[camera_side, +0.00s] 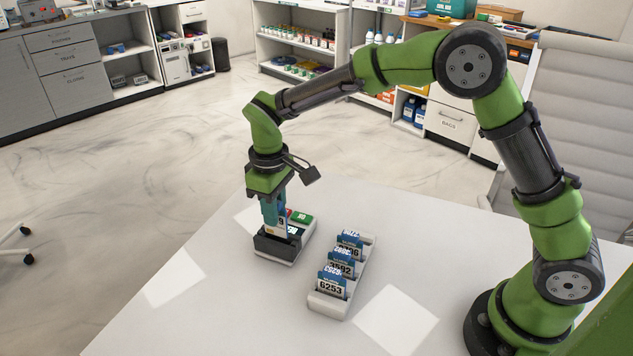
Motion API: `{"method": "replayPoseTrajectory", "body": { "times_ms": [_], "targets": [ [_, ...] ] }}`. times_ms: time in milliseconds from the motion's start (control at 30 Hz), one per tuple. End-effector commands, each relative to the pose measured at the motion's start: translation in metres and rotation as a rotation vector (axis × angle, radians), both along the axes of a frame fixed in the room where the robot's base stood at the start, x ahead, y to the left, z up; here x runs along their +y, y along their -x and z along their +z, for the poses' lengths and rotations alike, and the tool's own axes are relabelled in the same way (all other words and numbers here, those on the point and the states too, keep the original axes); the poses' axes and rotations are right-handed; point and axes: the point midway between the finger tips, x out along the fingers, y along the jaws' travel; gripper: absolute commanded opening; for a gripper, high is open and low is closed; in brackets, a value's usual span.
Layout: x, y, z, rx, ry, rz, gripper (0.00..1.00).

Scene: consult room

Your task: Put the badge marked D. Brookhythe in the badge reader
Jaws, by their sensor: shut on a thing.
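My gripper (273,208) points down and is shut on a badge (281,226) with a white face and a dark mark. The badge is upright at the dark front slot of the badge reader (278,246). Its lower edge is hidden, so I cannot tell how deep it sits. The name on it cannot be read, so I cannot tell whether it is D. Brookhythe's. The reader has a white body, a small display, and red and green parts behind, partly hidden by my gripper.
A white rack (325,304) stands right of the reader and holds several upright badges. The front badge (331,286) reads 6253. The white table (215,300) is clear to the left and front. A grey chair (577,110) stands behind my arm.

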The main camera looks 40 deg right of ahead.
Motion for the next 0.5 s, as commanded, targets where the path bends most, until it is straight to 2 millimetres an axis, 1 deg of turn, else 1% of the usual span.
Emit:
{"method": "replayPoseTrajectory", "body": {
  "times_ms": [233,500],
  "targets": [
    [0.0000,-0.0001,-0.0008,0.000,0.000,0.000,0.00],
    [0.0000,-0.0003,-0.0070,0.000,0.000,0.001,0.00]
  ]
}}
